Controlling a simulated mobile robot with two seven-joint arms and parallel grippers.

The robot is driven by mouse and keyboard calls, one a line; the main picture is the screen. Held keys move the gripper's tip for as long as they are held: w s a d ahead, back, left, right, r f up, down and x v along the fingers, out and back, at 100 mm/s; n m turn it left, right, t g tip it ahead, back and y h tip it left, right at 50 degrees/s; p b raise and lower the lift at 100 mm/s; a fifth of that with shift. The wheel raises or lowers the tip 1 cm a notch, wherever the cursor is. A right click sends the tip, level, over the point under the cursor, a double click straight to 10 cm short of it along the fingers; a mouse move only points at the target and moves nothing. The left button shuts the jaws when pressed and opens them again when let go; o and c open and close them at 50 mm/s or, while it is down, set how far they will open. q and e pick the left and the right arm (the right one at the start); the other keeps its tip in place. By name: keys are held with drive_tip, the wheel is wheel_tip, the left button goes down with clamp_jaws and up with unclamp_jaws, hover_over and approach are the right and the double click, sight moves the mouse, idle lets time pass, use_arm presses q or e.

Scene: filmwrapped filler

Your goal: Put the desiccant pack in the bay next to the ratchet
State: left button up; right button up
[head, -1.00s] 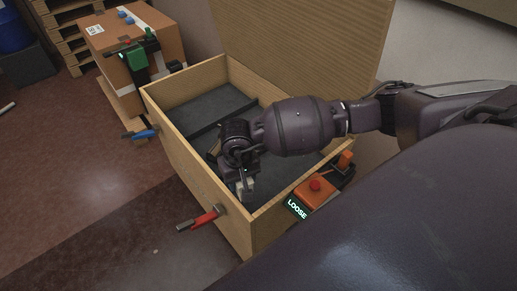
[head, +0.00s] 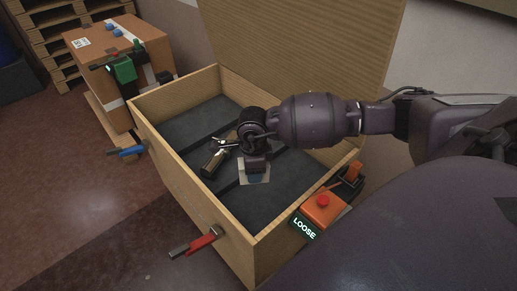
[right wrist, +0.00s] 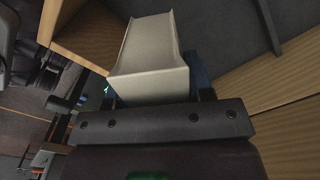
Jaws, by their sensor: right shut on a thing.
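My right gripper (head: 257,160) is inside the wooden crate (head: 188,200), pointing down. It is shut on a pale beige pack, the desiccant pack (head: 244,178), which shows as a pale block in the right wrist view (right wrist: 150,50). A tool with a bright metal end and an olive-brown body, probably the ratchet (head: 213,164), lies in the crate's middle bay, just left of my gripper. The pack is over the near part of the dark lining; I cannot tell whether it touches. My left gripper is out of view.
Dark dividers split the crate floor into bays. The crate's lid (head: 300,45) stands open behind. An orange box with a red button (head: 322,201) and a LOOSE sign (head: 304,228) are at the right wall. Red (head: 200,242) and blue (head: 128,152) handles stick out on the left.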

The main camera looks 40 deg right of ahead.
drive_tip(key=w+d+f+m+b, duration=0.1)
drive_tip(key=d+f+m, duration=0.15)
drive_tip(key=m, duration=0.35)
drive_tip(key=m+b, duration=0.5)
hover_over(261, 205)
wheel_tip(261, 205, down, 14)
wheel_tip(261, 205, down, 6)
drive_tip(key=shift+a+f+b, duration=0.1)
drive_tip(key=shift+b, duration=0.8)
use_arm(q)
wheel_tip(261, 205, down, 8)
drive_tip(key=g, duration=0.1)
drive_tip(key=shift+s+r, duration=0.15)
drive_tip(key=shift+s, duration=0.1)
